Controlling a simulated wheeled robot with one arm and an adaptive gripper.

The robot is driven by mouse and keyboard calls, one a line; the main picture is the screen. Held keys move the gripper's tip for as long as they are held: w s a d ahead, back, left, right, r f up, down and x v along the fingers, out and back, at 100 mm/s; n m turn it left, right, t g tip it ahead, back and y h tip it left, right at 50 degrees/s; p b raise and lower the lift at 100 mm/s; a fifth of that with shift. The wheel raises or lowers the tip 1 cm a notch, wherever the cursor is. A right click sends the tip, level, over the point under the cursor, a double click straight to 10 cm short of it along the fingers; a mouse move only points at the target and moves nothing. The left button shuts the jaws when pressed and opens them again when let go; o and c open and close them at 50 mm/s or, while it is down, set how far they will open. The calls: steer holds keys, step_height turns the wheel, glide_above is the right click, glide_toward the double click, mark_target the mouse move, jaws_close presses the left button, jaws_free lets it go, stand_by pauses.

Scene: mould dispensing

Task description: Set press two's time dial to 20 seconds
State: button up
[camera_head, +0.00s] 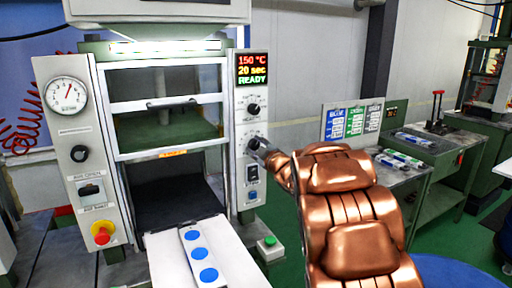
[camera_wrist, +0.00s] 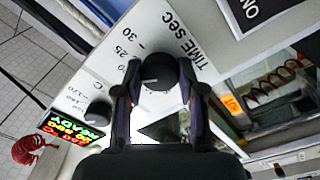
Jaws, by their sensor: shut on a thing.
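The press (camera_head: 165,95) stands at the left of the head view with its window frame raised over a dark opening. Its display (camera_head: 252,69) reads 150 °C, 20 sec, READY. The time dial (camera_wrist: 157,70) is a black round knob with a white mark, beside the print "TIME SEC" and a scale showing 25 and 30. My gripper (camera_wrist: 159,82) is shut on the time dial, one finger on each side. In the head view my gripper (camera_head: 265,149) reaches the right panel from the right and mostly hides the dial.
The heat dial (camera_head: 253,109) sits above the time dial, a dark switch (camera_head: 252,173) and a blue button (camera_head: 252,195) below. A white tray (camera_head: 165,262) with blue discs lies before the press. A green button box (camera_head: 270,248) stands beside it. A side table (camera_head: 400,172) is at the right.

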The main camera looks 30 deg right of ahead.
steer(key=o, duration=1.1)
steer(key=shift+o, duration=0.2)
steer(key=s, duration=1.2)
steer(key=shift+f, duration=0.25)
